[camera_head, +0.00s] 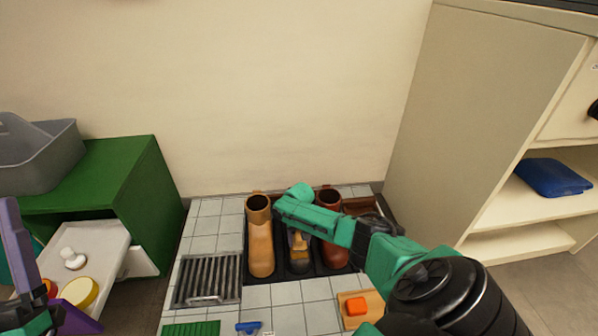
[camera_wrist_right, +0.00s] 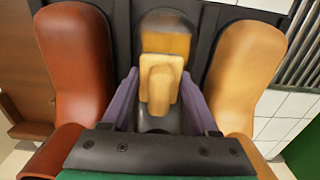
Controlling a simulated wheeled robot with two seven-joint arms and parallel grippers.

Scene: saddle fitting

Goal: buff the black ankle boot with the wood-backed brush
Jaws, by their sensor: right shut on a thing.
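The black ankle boot (camera_head: 300,265) stands between a tan boot and a red-brown boot on a dark tray. My right arm hides its upper part in the head view. My right gripper (camera_wrist_right: 160,90) is shut on the wood-backed brush (camera_wrist_right: 160,80), directly over the black boot. The brush's wood also shows below the gripper in the head view (camera_head: 298,243). Whether its bristles touch the leather is hidden. My left gripper (camera_head: 50,285) is at the lower left edge, its purple fingers apart, with nothing visible held.
The tan boot (camera_head: 260,246) and red-brown boot (camera_head: 334,255) stand close on either side. A metal grate (camera_head: 208,279) lies left of them. An orange block (camera_head: 356,306) sits on a wooden piece in front right. A shelf cabinet (camera_head: 440,110) stands at right.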

